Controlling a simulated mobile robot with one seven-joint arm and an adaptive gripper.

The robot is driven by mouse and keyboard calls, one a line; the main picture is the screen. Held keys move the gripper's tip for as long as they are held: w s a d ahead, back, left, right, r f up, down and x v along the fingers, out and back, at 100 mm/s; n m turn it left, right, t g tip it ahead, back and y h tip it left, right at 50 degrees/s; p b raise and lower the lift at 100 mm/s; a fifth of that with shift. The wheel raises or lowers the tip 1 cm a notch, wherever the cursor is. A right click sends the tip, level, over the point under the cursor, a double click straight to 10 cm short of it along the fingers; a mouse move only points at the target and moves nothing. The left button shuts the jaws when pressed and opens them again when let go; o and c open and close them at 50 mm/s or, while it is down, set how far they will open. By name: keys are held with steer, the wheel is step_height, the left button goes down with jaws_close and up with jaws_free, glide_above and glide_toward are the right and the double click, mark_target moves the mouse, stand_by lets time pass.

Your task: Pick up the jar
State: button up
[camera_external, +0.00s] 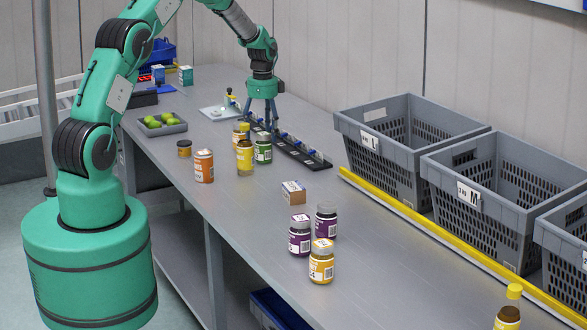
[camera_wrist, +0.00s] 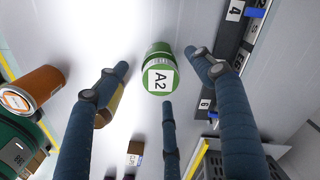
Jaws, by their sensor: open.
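A green jar (camera_external: 263,151) with a white lid label stands upright on the grey table, right beside a yellow bottle (camera_external: 245,157). In the wrist view the green jar (camera_wrist: 160,78) shows its lid marked A2, between the spread blue fingers. My gripper (camera_external: 262,118) is open and empty, pointing down behind and above the jar in the external view; its fingers also show in the wrist view (camera_wrist: 160,76). I see no finger clearly touching the jar.
A black rack (camera_external: 300,152) runs close right of the green jar. A small carton (camera_external: 293,193) lies nearer the camera. A tray of green fruit (camera_external: 175,129) sits left. Grey crates (camera_external: 400,165) stand beyond a yellow rail (camera_external: 430,230). The mid-table is mostly clear.

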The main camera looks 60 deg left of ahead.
mark_target(264, 144)
steer(key=shift+f+b, duration=0.45)
steer(key=shift+f, duration=2.15)
steer(key=c, duration=1.6)
steer(key=shift+o, duration=0.2)
steer(key=shift+w+r, duration=0.1)
steer(key=shift+r, duration=0.05)
step_height(264, 144, up, 10)
steer(key=shift+f+p, duration=0.1)
steer(key=shift+p, duration=0.55)
